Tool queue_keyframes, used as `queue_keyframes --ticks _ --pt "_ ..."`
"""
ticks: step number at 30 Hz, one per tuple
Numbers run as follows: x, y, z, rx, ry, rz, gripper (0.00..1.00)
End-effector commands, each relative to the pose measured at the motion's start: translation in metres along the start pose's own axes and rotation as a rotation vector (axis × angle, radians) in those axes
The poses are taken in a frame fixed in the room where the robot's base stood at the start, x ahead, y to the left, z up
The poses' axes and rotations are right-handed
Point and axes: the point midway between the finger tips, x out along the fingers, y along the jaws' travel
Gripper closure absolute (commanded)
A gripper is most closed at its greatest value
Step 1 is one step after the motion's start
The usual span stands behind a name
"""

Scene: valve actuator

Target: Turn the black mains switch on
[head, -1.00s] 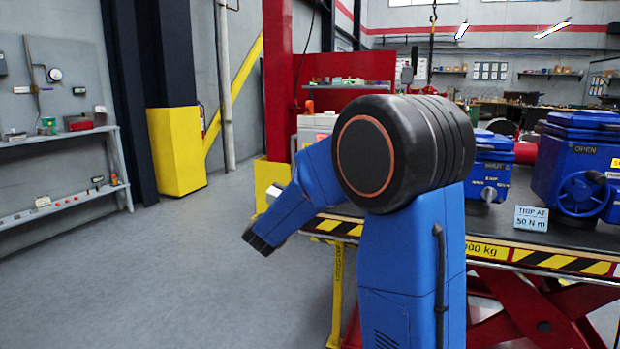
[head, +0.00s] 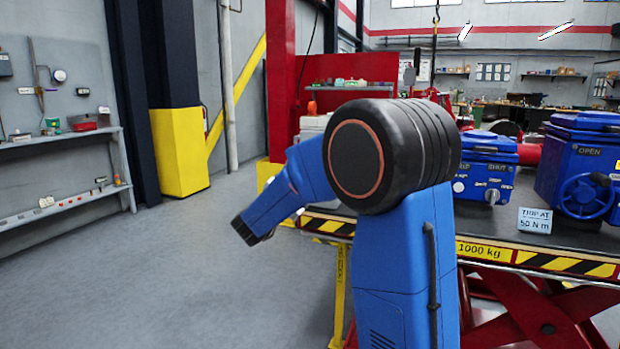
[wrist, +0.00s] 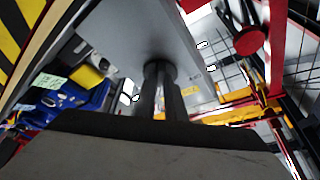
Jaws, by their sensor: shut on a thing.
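In the wrist view a grey cabinet face (wrist: 118,38) fills the upper middle. The black mains switch (wrist: 159,66) is a small dark round knob on that face. My gripper (wrist: 161,82) reaches up to it with two dark fingers, shut on the switch. The fingers cover most of the knob, so its turned position cannot be read. In the head view the pale cabinet (head: 313,124) shows partly behind my blue arm. My gripper and the switch are hidden there.
A lift table with a striped edge (head: 562,263) carries blue valve actuators (head: 486,170) and a "TRIP AT 50 N m" sign (head: 535,220). A red post (head: 280,80) and a yellow column base (head: 179,150) stand behind. The floor at left is clear.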

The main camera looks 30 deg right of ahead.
Motion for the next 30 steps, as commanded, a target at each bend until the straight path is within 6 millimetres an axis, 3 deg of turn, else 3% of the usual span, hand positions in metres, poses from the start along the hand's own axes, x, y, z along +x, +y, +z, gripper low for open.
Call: queue_keyframes --ticks 6,9,20,26,30 --pt "0.000 0.001 0.000 -0.002 -0.001 0.001 1.00" --pt "0.000 0.001 0.000 -0.002 -0.001 0.001 0.71" --pt "-0.003 0.000 0.000 -0.001 -0.001 0.000 0.71" --pt "-0.025 -0.001 0.001 0.000 -0.002 -0.001 0.71" --pt "-0.051 -0.001 0.001 -0.001 -0.003 -0.003 0.71"
